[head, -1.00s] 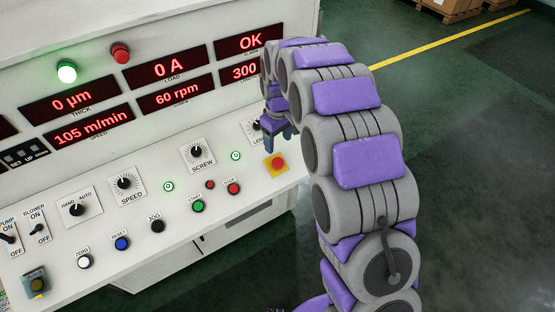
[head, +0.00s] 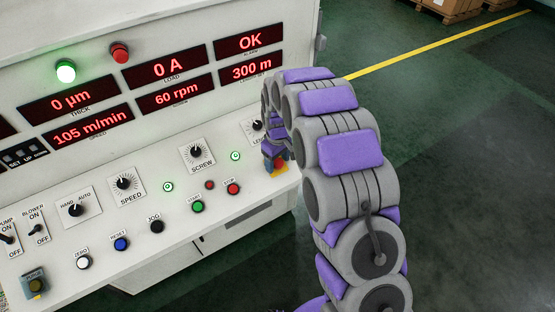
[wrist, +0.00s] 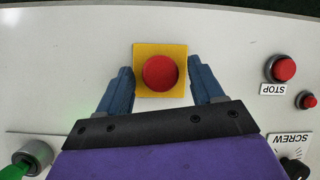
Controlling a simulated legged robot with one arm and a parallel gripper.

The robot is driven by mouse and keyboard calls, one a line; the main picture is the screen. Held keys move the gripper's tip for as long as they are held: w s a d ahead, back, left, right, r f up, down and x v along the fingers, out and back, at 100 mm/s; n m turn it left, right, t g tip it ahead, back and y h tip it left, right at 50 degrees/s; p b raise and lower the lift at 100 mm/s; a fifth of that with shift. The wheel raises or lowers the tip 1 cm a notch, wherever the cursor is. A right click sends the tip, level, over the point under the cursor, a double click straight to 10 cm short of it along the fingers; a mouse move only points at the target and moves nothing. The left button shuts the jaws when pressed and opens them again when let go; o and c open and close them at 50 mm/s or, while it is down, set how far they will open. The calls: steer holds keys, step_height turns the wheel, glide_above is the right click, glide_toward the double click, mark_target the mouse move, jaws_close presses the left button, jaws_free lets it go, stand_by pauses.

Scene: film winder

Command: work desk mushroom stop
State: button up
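The mushroom stop (wrist: 160,72) is a round red button on a yellow square plate, on the white desk panel. In the head view the red button (head: 279,165) shows at the right end of the panel, partly hidden by my gripper. In the wrist view my gripper (wrist: 162,78) has its two blue fingers apart, one on each side of the yellow plate. The red button lies between the fingertips with a gap on both sides. I cannot tell how high the fingertips are above the panel. Nothing is held.
The red STOP button (head: 233,188), green START button (head: 198,207) and SCREW knob (head: 197,153) lie left of the mushroom stop. The LENGTH knob (head: 257,125) is behind my gripper. Lit displays (head: 248,40) stand on the upright panel. Open floor lies to the right.

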jaws_close()
stand_by(0.4)
steer(key=shift+r, duration=0.15)
steer(key=shift+s+d+r, duration=0.1)
steer(key=shift+s+r, duration=0.05)
steer(key=shift+r, duration=0.25)
steer(key=shift+s+d+r, duration=0.1)
steer(key=shift+s+r, duration=0.05)
steer(key=shift+r, duration=0.25)
steer(key=shift+c, duration=1.6)
jaws_free()
steer(key=o, duration=0.3)
steer(key=shift+s+r, duration=0.1)
steer(key=shift+s, duration=0.1)
steer(key=shift+o, duration=0.5)
steer(key=shift+w, duration=0.15)
